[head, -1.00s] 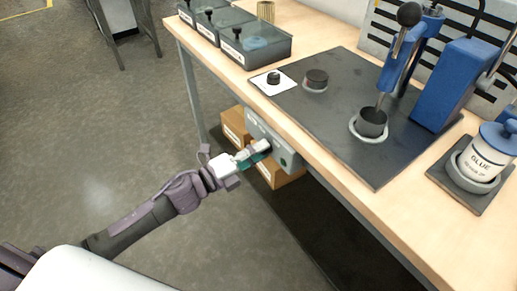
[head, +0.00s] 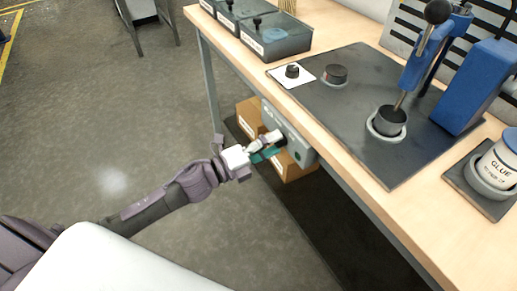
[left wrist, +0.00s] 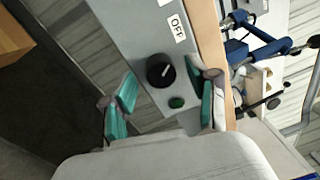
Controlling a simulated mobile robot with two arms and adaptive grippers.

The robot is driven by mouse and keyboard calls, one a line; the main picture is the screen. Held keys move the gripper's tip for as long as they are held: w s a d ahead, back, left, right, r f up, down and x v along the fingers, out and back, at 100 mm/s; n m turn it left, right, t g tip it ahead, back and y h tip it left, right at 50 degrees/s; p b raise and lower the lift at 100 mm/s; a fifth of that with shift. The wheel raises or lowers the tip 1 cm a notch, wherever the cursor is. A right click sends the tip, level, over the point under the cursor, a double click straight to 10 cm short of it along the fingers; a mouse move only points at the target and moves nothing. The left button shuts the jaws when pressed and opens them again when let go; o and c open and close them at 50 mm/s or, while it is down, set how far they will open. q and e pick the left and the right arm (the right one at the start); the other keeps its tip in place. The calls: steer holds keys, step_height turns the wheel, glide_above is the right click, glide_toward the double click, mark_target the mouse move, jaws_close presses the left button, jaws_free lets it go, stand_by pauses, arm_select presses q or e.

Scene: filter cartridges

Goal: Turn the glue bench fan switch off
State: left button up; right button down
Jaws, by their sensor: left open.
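The fan switch box is a grey panel (head: 270,112) under the front edge of the bench. In the left wrist view its black round knob (left wrist: 160,71) has a light pointer mark, with a white OFF label (left wrist: 177,27) above it and a dark green button (left wrist: 177,102) below. The pointer is tilted toward the upper right, not squarely at the label. My left gripper (head: 273,147) is at the panel's front. In the left wrist view its teal-padded fingers (left wrist: 163,103) are open, one on each side of the knob; contact cannot be told. My right gripper is not in view.
The wooden bench top (head: 345,145) overhangs the panel. On it are a dark mat (head: 350,105) with a blue press (head: 425,55), a glue pot (head: 497,160) and grey bins (head: 275,40). Cardboard boxes (head: 250,115) sit beneath.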

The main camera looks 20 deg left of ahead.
arm_select(q)
steer(key=v, duration=1.1)
steer(key=shift+s+a, duration=0.2)
steer(key=shift+s, duration=0.1)
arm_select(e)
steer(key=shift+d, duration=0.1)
